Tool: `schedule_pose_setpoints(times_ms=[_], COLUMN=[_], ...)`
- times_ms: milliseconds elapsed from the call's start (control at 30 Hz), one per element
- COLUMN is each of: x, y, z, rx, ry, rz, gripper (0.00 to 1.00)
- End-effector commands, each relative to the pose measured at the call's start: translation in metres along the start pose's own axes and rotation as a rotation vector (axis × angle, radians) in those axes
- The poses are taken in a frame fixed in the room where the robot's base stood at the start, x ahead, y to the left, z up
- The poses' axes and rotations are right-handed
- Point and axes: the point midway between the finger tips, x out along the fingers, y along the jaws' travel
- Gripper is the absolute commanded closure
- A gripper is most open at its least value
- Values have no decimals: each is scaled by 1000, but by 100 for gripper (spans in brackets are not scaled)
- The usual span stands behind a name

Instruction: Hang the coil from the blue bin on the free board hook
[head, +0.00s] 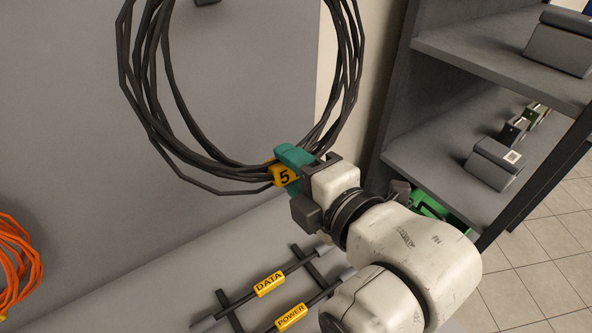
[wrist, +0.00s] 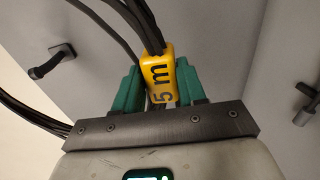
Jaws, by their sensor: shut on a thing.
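The tag (wrist: 158,75) reads "5 m" in the wrist view, between the fingertips (wrist: 157,88). A dark hook (head: 205,2) is cut off at the top edge of the head view, inside the loops. The wrist view shows a bare hook (wrist: 52,62) at left and another dark fitting (wrist: 307,108) at right. The blue bin cannot be made out.
An orange coil (head: 18,258) is at the far left. Below my gripper lie dark bars with yellow labels, DATA (head: 269,284) and POWER (head: 290,317). A grey shelf unit (head: 440,160) with grey boxes stands close to the right of my arm. Tiled floor shows at lower right.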

Motion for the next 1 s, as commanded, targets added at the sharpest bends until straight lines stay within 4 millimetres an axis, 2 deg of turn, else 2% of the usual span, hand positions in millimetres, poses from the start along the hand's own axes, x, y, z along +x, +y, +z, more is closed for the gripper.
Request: schedule_pose_setpoints(times_ms=[1000], x=[54], y=[7], z=[0], rx=[0], ry=[-1], rz=[4], gripper=[100])
